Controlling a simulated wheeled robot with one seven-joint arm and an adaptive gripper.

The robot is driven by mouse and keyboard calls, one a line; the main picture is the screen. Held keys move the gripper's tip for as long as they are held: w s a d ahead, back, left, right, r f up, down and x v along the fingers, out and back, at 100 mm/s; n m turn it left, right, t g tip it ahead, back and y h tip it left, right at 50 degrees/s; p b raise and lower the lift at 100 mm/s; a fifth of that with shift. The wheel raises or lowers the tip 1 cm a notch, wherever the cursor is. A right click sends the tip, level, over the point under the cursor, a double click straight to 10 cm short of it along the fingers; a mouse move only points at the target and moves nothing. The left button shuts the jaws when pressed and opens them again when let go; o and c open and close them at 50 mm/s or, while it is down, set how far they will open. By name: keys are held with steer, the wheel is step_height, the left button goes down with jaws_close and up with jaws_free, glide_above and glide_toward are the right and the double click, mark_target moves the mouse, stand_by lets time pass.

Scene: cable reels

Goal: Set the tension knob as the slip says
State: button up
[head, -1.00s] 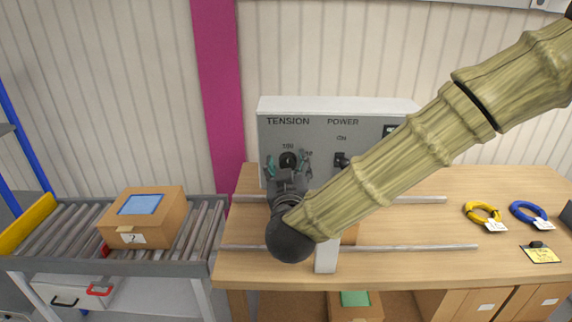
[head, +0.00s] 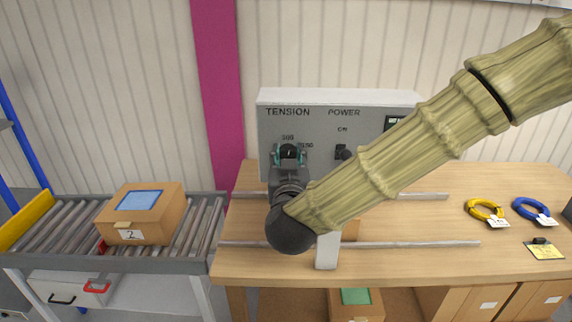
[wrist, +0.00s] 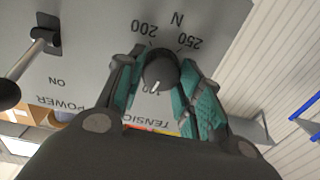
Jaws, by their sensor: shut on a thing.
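The tension knob (head: 289,151) is a dark round dial on the grey panel under the word TENSION; it also shows in the wrist view (wrist: 161,68). My gripper (head: 289,157) has its teal fingers closed on both sides of the knob, as the wrist view (wrist: 160,76) confirms. The knob's white mark points down in the upside-down wrist view, toward a partly hidden number on the TENSION lettering side. The 200 and 250 marks lie on the opposite side. The yellow slip (head: 546,252) lies at the right of the bench, its writing too small to read.
The power switch (head: 342,153) sticks out just right of the knob, with a small display (head: 396,122) beyond. Yellow (head: 486,210) and blue (head: 531,211) cable rings lie on the bench (head: 450,265). A cardboard box (head: 160,229) sits on the roller conveyor at left.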

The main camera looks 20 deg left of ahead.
steer(key=shift+f+m+h+b, duration=0.15)
steer(key=shift+m+h+b, duration=0.05)
steer(key=shift+m+b, duration=4.15)
steer(key=shift+f+m+h+b, duration=0.15)
steer(key=shift+m+h+b, duration=0.05)
steer(key=shift+m+b, duration=4.15)
steer(key=shift+f+m+h+b, duration=0.15)
steer(key=shift+m+h+b, duration=0.05)
steer(key=shift+m+b, duration=4.15)
steer(key=o, duration=1)
steer(key=shift+r, duration=0.1)
steer(key=shift+d, duration=0.1)
steer(key=v, duration=1.2)
steer(key=shift+f, duration=0.3)
